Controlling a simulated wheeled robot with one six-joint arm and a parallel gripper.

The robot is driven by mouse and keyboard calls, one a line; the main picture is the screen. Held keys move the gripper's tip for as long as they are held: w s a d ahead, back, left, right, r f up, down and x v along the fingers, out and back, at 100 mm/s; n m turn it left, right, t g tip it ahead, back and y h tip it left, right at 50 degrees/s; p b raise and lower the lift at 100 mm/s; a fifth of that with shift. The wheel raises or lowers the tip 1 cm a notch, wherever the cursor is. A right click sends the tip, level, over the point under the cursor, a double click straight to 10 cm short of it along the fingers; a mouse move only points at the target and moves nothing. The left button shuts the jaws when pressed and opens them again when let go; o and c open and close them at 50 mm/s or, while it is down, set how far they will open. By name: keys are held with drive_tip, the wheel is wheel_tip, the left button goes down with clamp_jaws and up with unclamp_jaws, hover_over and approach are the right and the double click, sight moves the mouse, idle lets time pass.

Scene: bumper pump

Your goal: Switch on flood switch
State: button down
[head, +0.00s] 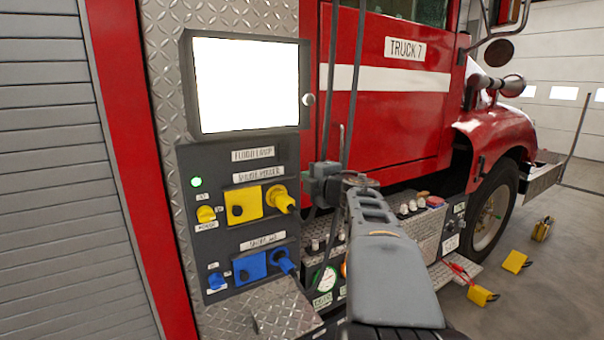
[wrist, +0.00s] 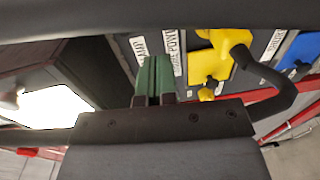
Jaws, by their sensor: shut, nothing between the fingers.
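The dark control panel (head: 225,172) on the truck has a top label (head: 253,154) that seems to read flood lamp. I cannot make out a separate flood switch; my arm may hide part of the panel's right side. Above is a bright white rectangle (head: 246,85) in a dark frame, which also shows in the wrist view (wrist: 50,106). A green light (head: 196,182) glows on the panel. In the wrist view my gripper (wrist: 153,66) has its green fingers shut and empty, overlapping the panel near the top labels. Contact is unclear. The fingertips are not distinguishable in the head view.
Below the top label are a yellow socket cover (head: 243,205) with a yellow plug (head: 281,199) and a small yellow knob (head: 205,214). Lower are a blue cover (head: 249,268), blue plug (head: 284,262) and blue knob (head: 216,281). Yellow chocks (head: 514,262) lie on the floor.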

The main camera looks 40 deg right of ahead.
drive_tip(key=shift+s+a+f, duration=0.1)
drive_tip(key=shift+s+f, duration=0.1)
drive_tip(key=shift+s, duration=1.35)
drive_tip(key=s+d+f+m+g+h, duration=0.3)
drive_tip(key=d+f+m+g+h, duration=0.1)
drive_tip(key=d+m+h, duration=0.5)
drive_tip(key=s+a+f+m+g+y, duration=0.1)
drive_tip(key=s+a+f+m+g, duration=0.35)
drive_tip(key=f+m, duration=0.4)
drive_tip(key=s+a+f+g+y, duration=0.1)
drive_tip(key=s+a+f+y, duration=0.1)
drive_tip(key=a, duration=0.7)
drive_tip(key=s+a+f+g+y, duration=0.2)
drive_tip(key=a+f+y, duration=0.2)
drive_tip(key=a+f, duration=0.3)
drive_tip(key=s+a+f+g+y, duration=0.2)
drive_tip(key=a+f+y, duration=0.1)
drive_tip(key=a, duration=0.9)
drive_tip(key=shift+s+f, duration=0.4)
drive_tip(key=shift+f, duration=0.3)
